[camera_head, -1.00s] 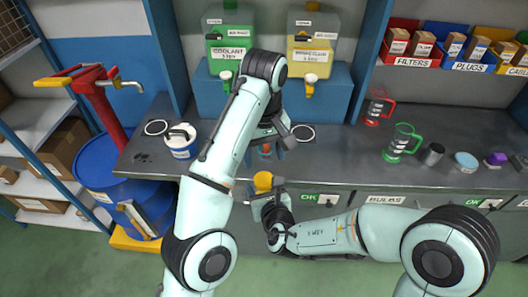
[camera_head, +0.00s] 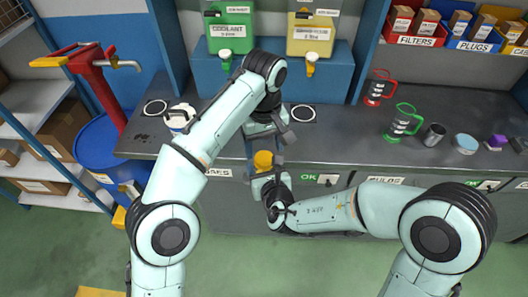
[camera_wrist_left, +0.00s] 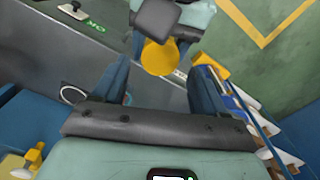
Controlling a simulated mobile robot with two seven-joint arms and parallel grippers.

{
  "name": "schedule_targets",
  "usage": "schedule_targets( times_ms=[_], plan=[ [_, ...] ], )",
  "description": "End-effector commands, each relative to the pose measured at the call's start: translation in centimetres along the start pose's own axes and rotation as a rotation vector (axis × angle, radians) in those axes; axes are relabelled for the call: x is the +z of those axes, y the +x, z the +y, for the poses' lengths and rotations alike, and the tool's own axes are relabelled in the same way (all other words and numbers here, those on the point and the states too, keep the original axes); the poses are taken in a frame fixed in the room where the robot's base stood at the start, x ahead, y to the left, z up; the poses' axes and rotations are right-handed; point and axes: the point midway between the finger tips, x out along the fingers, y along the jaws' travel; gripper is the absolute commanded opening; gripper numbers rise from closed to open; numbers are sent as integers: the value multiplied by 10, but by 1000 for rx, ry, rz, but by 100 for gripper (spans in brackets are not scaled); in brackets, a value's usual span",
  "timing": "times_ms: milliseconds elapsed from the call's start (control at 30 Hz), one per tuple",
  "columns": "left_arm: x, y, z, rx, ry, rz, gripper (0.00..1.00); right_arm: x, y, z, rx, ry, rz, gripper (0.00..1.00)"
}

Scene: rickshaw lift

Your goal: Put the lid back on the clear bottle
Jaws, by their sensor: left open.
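My left gripper (camera_head: 266,145) is open, just behind and above a rounded yellow piece (camera_head: 263,160). In the left wrist view the yellow piece (camera_wrist_left: 159,58) shows ahead of my spread left fingers (camera_wrist_left: 159,88), not clasped by them. My right gripper (camera_head: 266,176) is at the yellow piece, which it holds off the floor in front of the workbench (camera_head: 350,146). A dark pad of the right gripper covers part of the piece in the wrist view. I cannot tell whether the piece is a lid or part of a bottle. No clear bottle can be made out.
Green jug (camera_head: 403,122), red jug (camera_head: 377,88), grey cup (camera_head: 434,134) and pale blue tub (camera_head: 465,144) stand on the right of the bench. A white bucket (camera_head: 179,116) is partly behind my left arm. A blue drum (camera_head: 108,158) stands left. The bench middle is clear.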

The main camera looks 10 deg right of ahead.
Motion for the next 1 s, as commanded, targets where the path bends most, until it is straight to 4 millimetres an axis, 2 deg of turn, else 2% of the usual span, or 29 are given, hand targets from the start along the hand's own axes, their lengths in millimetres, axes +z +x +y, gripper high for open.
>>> schedule_targets(
  times_ms=[133,300,667,833,867,1000],
  plan=[
    [0,18,-1,-2,-1,-1,72,1,0,0,0,0,-2,0],
    [0,31,-1,0,-1,0,72,1,0,0,0,0,-2,0],
    [0,34,0,1,-1,0,72,1,0,0,0,0,-2,0],
    [0,34,0,1,-1,0,20,1,0,0,0,0,-2,0],
    [0,34,0,1,-1,0,14,1,0,0,0,0,-2,0],
    [0,34,0,1,-1,0,14,1,0,0,0,0,-2,0]
  ],
)
